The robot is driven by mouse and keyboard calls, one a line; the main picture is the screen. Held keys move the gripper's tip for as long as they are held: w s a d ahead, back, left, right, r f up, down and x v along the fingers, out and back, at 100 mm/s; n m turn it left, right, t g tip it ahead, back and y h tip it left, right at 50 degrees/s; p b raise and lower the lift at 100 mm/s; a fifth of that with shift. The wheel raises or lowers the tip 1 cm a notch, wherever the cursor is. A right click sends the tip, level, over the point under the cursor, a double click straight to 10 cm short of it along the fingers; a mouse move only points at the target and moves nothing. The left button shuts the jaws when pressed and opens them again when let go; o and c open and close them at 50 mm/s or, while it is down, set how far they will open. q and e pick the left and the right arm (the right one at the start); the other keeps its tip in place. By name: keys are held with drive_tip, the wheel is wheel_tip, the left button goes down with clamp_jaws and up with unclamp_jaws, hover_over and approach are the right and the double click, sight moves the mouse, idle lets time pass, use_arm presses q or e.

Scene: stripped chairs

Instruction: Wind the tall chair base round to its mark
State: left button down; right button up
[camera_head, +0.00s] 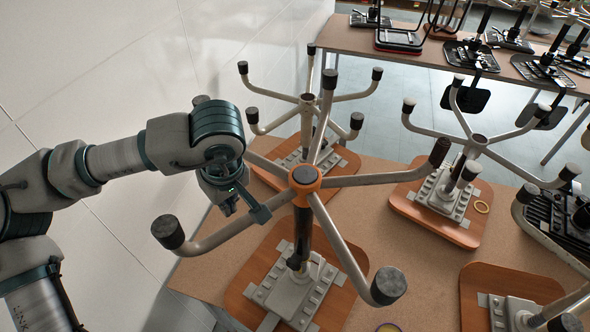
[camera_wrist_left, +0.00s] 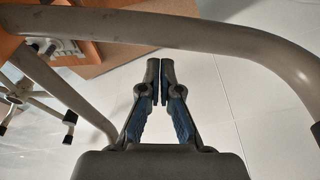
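The tall chair base has an orange hub (camera_head: 305,179) on a dark column, with beige spokes ending in dark caps. One cap (camera_head: 168,232) points left, one (camera_head: 388,285) toward the front and one (camera_head: 440,152) to the right. The column rises from a wooden board. My left gripper (camera_head: 260,213) is beside the hub, close to the left spoke; the head view does not settle whether they touch. In the left wrist view its fingers (camera_wrist_left: 159,70) are together with nothing seen between them, and a beige spoke (camera_wrist_left: 190,30) crosses near the tips. I cannot identify the mark. My right gripper is out of view.
Other upturned chair bases stand behind (camera_head: 307,98) and at right (camera_head: 478,141), their spokes near the tall one's. A second table (camera_head: 350,38) at the back holds black chair parts. A white wall (camera_head: 100,70) bounds the left.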

sight(234, 218)
use_arm(q)
drive_tip(key=shift+s+f, duration=0.1)
drive_tip(key=shift+s, duration=0.15)
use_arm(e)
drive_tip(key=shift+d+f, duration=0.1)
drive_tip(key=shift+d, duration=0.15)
use_arm(q)
drive_tip(key=shift+s, duration=0.1)
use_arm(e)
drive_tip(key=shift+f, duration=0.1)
use_arm(q)
drive_tip(key=shift+s+d+f+b, duration=0.15)
drive_tip(key=shift+s+d+b, duration=0.2)
drive_tip(key=shift+s+d, duration=0.5)
drive_tip(key=shift+s+a, duration=0.15)
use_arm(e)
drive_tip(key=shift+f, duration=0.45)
